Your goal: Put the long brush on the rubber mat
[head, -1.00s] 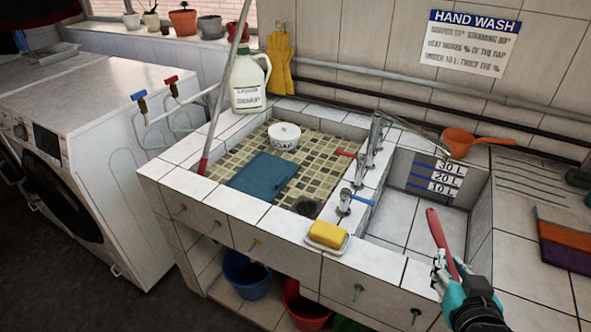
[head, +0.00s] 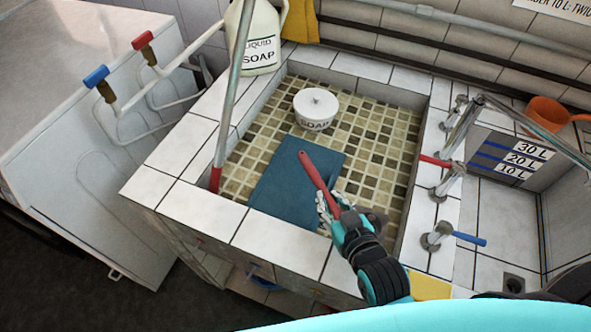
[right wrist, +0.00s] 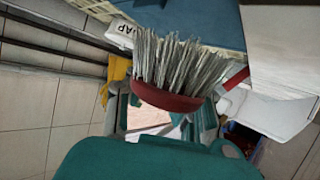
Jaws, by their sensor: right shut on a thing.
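The long brush (head: 316,177) has a red handle and pale grey bristles. My right gripper (head: 342,217) is shut on it and holds it over the front right part of the blue rubber mat (head: 275,182). The handle points up and left across the mat. The mat lies on the tiled floor of the left basin. In the right wrist view the brush's red head and grey bristles (right wrist: 185,65) show large, with the blue mat (right wrist: 200,18) beyond. Whether the brush touches the mat is unclear. My left gripper is not in view.
A white soap pot (head: 316,108) stands behind the mat in the basin. A red-and-grey pole (head: 220,150) leans at the basin's left rim. Metal taps (head: 447,180) line the right rim. A white soap jug (head: 255,40) stands at the back left.

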